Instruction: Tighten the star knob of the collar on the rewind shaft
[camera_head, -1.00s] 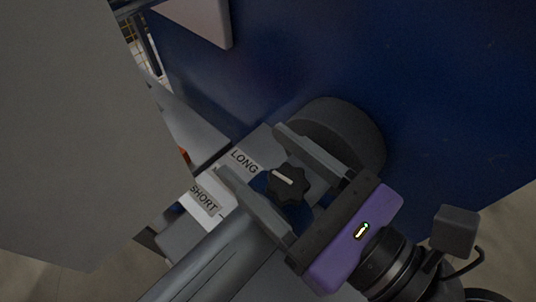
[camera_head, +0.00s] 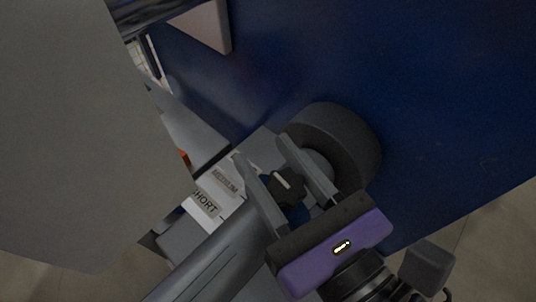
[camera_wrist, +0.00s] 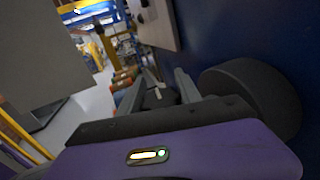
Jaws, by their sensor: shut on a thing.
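The star knob (camera_head: 287,188) is black with a white pointer mark on its top. It sits on a dark blue collar, mostly hidden by the knob and my gripper. My gripper (camera_head: 264,151) has a purple body and two grey fingers. The fingers lie on both sides of the knob, and the gripper is shut on it. In the wrist view the knob (camera_wrist: 160,96) shows dark between the fingers, its lower part hidden behind the gripper's body. I cannot make out clearly how the shaft runs under the collar.
A large dark round disc (camera_head: 330,132) stands close beside the right finger, against a blue wall panel (camera_head: 430,90). A big grey surface (camera_head: 70,130) fills the left of the head view.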

